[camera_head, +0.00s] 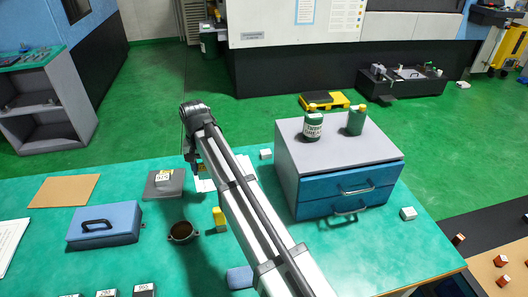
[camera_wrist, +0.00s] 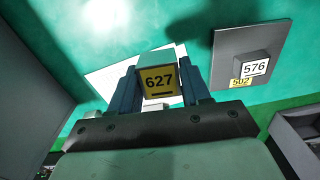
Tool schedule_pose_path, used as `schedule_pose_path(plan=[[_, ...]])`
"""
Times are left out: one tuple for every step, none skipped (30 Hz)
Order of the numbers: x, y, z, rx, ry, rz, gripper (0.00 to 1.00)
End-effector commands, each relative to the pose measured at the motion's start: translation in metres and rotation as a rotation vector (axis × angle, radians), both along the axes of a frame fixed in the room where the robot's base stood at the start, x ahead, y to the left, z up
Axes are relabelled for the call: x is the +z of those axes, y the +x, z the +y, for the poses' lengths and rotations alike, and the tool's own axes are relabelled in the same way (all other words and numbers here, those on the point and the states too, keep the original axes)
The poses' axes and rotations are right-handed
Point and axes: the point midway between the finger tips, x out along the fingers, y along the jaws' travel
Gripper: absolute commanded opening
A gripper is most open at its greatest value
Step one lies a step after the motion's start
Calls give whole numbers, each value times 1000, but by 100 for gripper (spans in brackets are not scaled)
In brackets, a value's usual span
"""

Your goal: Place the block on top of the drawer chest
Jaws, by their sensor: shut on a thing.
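My gripper (camera_wrist: 160,88) is shut on a block (camera_wrist: 158,82) with a yellow label reading 627, held between two dark blue fingers. In the head view my gripper (camera_head: 194,168) is above the green table, left of the drawer chest, and mostly hidden behind my arm. A small yellowish part of the block (camera_head: 202,168) shows there. The drawer chest (camera_head: 350,152) has a grey top and two blue drawers with metal handles, which look shut. The block is apart from the chest.
Two green containers, one (camera_head: 313,128) labelled and one (camera_head: 356,121) with a yellow cap, stand on the chest's back half; its front top is clear. A grey plate (camera_head: 150,190) bears a block labelled 576 (camera_wrist: 255,66). A blue box (camera_head: 105,223) and dark cup (camera_head: 183,233) stand nearby.

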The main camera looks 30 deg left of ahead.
Motion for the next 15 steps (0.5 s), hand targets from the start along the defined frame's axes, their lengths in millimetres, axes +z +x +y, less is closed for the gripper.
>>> schedule_pose_path(plan=[[2,0,0,-1,0,0,11],[2,1,0,-4,0,0,11],[4,3,-1,-12,0,0,11],[6,5,-2,-22,0,0,11],[8,8,-3,-37,0,0,11],[12,14,-5,-63,-1,1,11],[16,19,-8,-88,-1,2,11],[20,25,-10,-117,-2,2,11],[28,35,-14,-165,-2,2,11],[34,43,-18,-206,-2,3,11],[41,52,-23,-250,-2,4,11],[51,64,-29,-316,-4,6,11],[59,73,-35,-366,-4,7,11],[67,83,-41,-417,-5,8,11],[77,95,-48,-486,-6,10,11]])
